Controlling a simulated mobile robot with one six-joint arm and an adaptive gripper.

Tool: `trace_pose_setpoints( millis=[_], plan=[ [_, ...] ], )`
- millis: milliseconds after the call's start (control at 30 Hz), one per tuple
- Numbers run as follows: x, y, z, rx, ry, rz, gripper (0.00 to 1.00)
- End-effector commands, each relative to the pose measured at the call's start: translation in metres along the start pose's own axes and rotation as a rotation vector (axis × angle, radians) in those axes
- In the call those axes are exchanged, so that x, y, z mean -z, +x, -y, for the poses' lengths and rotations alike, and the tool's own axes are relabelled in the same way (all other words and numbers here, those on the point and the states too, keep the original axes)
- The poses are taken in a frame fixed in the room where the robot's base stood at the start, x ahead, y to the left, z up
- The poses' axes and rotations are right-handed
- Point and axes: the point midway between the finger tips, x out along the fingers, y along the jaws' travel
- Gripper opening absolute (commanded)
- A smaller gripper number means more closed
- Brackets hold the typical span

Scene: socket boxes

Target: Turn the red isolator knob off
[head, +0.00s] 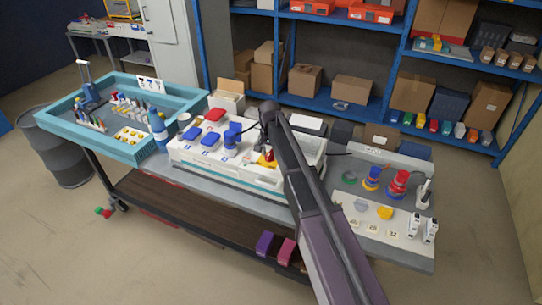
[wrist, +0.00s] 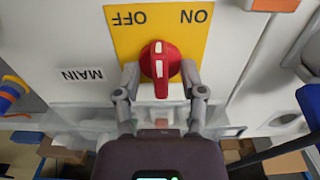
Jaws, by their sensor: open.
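The red isolator knob (wrist: 160,62) sits on a yellow plate (wrist: 128,42) in the wrist view. Its grip bar stands about upright in the picture, with white marks on it. The upside-down word OFF is at the plate's upper left and ON at its upper right. My gripper (wrist: 159,74) is open, with one finger on each side of the knob and small gaps showing beside it. In the head view my arm partly covers the white socket box (head: 185,155), the knob (head: 269,155) and the yellow plate (head: 262,161).
Blue and red covers (head: 211,139) and blue plugs stand on the box left of my arm. A panel (head: 405,250) with red and blue plugs lies to the right. A teal tray (head: 140,152) is at the left. Blue shelves (head: 385,98) stand behind.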

Motion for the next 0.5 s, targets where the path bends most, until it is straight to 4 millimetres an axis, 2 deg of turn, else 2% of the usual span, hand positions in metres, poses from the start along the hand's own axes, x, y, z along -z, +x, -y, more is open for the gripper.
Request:
trace_pose_setpoints(
  millis=[267, 300, 467, 500],
  plan=[
    [0.0, 0.0003, 0.0, 0.0, 0.0, 0.0, 0.53],
    [-0.0001, 0.0003, 0.0, 0.0, 0.0, 0.0, 0.5],
    [0.0, 0.0003, 0.0, 0.0, 0.0, 0.0, 0.02],
    [0.0, 0.0003, -0.0001, 0.0, 0.0, 0.0, 0.0]
  ],
)
